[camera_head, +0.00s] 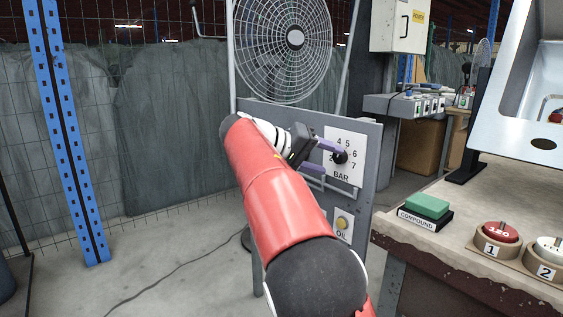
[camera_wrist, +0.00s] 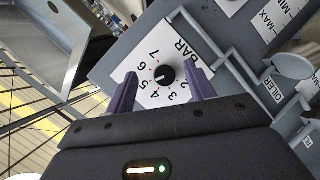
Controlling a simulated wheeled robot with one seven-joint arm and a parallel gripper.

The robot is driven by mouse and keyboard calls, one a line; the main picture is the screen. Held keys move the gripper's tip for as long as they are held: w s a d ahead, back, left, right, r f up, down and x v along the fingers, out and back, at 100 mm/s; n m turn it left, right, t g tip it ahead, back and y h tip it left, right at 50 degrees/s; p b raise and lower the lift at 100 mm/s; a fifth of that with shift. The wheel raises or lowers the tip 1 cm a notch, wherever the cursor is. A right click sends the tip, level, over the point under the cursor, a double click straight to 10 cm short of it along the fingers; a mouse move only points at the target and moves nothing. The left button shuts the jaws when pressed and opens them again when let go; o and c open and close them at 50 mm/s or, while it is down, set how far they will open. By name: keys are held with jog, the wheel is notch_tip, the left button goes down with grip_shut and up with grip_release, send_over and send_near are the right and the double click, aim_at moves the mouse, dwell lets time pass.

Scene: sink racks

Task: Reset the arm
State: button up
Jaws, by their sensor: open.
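My red arm reaches out to a grey panel in the head view. My gripper (camera_head: 333,161) has two purple fingers, spread open, in front of the panel's white BAR dial plate (camera_head: 345,136). In the wrist view the fingers of my gripper (camera_wrist: 162,76) stand to either side of a black round knob (camera_wrist: 166,74), with a visible gap on each side. The knob also shows in the head view (camera_head: 340,157), close to the upper finger. How far the fingertips are from the panel I cannot tell.
A yellow OIL button (camera_head: 341,223) sits below the dial. A caged fan (camera_head: 295,37) stands behind the panel. The floor at left is open.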

jog(key=s+d+f+n+y+p, duration=0.1)
jog(key=s+d+f+y, duration=0.1)
jog(key=s+d+y, duration=0.3)
jog(key=s+d+f+n+y, duration=0.1)
jog(key=s+d+f, duration=0.25)
jog(key=s, duration=0.35)
jog(key=s+a+f+y, duration=0.1)
jog(key=s+f+y, duration=0.1)
jog(key=s+f, duration=0.2)
jog(key=s+a+f+t+y+p, duration=0.1)
jog(key=s+f, duration=0.3)
jog(key=s, duration=0.7)
jog(key=s+a+f+y+p, duration=0.1)
jog(key=s+a+f+y, duration=0.2)
jog(key=s, duration=0.5)
jog(key=shift+a+f+y, duration=0.2)
jog(key=shift+f+y, duration=0.3)
jog(key=shift+f, duration=0.35)
